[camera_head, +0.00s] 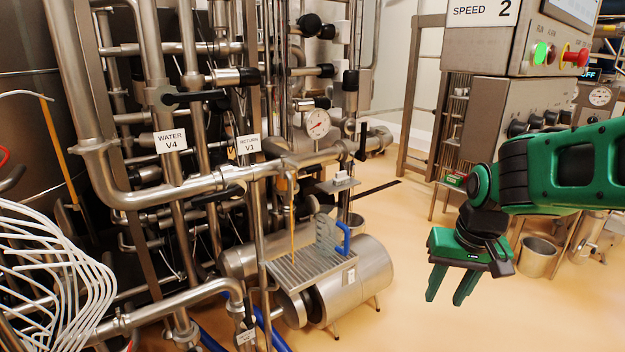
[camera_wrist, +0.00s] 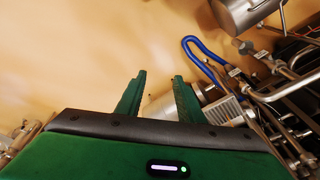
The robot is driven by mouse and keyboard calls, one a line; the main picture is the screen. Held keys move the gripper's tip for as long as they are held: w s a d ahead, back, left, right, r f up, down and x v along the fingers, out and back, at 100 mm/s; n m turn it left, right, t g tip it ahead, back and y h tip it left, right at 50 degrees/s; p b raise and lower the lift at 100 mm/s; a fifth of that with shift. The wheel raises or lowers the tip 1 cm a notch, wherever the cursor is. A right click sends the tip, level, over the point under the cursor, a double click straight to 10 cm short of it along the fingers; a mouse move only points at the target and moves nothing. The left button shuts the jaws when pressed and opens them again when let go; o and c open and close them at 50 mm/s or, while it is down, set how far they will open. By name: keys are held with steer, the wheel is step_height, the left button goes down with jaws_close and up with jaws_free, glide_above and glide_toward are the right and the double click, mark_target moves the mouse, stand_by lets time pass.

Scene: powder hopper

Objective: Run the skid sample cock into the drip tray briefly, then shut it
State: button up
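A ribbed grey metal tray (camera_head: 312,268), which looks like the drip tray, sits over a horizontal steel cylinder. Above it runs a horizontal steel pipe (camera_head: 200,186). A thin amber vertical streak (camera_head: 293,235) drops from a small fitting (camera_head: 291,178) under this pipe to the tray. It looks like a running stream, though a thin tube is possible. The cock's handle is not clear. My gripper (camera_head: 449,290) is open and empty, fingers pointing down, well right of the tray.
A blue handle (camera_head: 344,237) stands at the tray's right side. Labelled pipes, WATER V4 (camera_head: 170,142) and RETURN V1 (camera_head: 248,145), and a dial gauge (camera_head: 317,123) crowd the left. A control cabinet (camera_head: 490,110) and a bucket (camera_head: 537,257) stand right. Open floor lies between.

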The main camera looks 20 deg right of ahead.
steer(key=w+a+t, duration=0.3)
steer(key=w, duration=0.8)
steer(key=m+t+y, duration=0.6)
steer(key=m+t, duration=0.2)
steer(key=t, duration=0.4)
glide_toward(300, 168)
steer(key=x, duration=0.3)
steer(key=shift+x, duration=4.1)
steer(key=shift+a+r, duration=0.1)
jaws_close()
